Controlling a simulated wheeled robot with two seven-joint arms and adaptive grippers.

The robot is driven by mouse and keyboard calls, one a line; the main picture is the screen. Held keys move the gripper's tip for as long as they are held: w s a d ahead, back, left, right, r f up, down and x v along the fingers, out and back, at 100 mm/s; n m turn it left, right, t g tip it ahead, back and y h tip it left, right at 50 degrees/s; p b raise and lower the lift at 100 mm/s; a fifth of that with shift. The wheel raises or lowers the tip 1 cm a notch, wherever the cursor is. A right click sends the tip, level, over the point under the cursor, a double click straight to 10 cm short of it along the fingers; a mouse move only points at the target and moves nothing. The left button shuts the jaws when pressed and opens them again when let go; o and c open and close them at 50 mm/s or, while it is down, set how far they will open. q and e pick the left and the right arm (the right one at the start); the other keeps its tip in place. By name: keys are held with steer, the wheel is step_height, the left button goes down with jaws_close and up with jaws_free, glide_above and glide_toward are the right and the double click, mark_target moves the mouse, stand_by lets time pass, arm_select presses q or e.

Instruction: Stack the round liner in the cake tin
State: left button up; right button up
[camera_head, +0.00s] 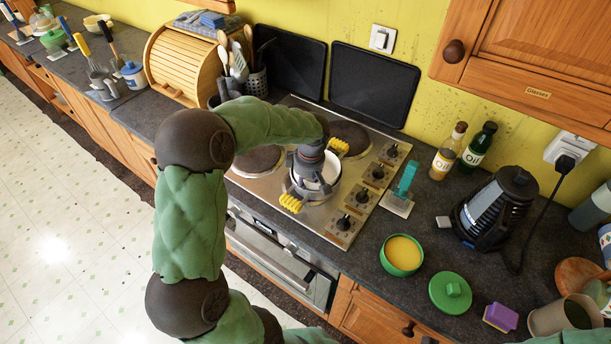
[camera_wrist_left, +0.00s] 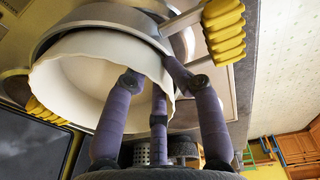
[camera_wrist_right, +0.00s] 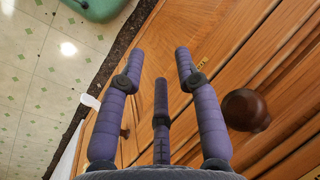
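The cake tin (camera_head: 296,190) stands on the steel hob, a grey round vessel with yellow ridged handles on two sides. Its grey wall (camera_wrist_left: 95,14) also shows in the left wrist view. The round liner (camera_head: 331,170) is cream-white and lies at the tin's mouth. In the left wrist view the liner (camera_wrist_left: 62,85) fills much of the picture, its rim standing out past the tin. My left gripper (camera_head: 309,160) is over the tin, its bent fingers at the liner's rim, apparently shut on it. The liner's base seating is hidden. My right gripper (camera_wrist_right: 157,52) is open and empty before wooden cupboard fronts.
Hob knobs (camera_head: 362,196) and a teal-handled tool (camera_head: 402,188) stand right of the tin. A green bowl (camera_head: 403,255), green lid (camera_head: 450,293), kettle (camera_head: 495,207) and oil bottles (camera_head: 448,152) occupy the right counter. Black trays (camera_head: 373,85) lean on the wall behind.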

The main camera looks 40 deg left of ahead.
arm_select(q)
step_height(320, 180, up, 8)
steer(key=d+p, duration=0.1)
steer(key=shift+s+r, duration=0.15)
steer(key=shift+r, duration=0.1)
steer(key=shift+d+r, duration=0.1)
steer(key=shift+r, duration=0.05)
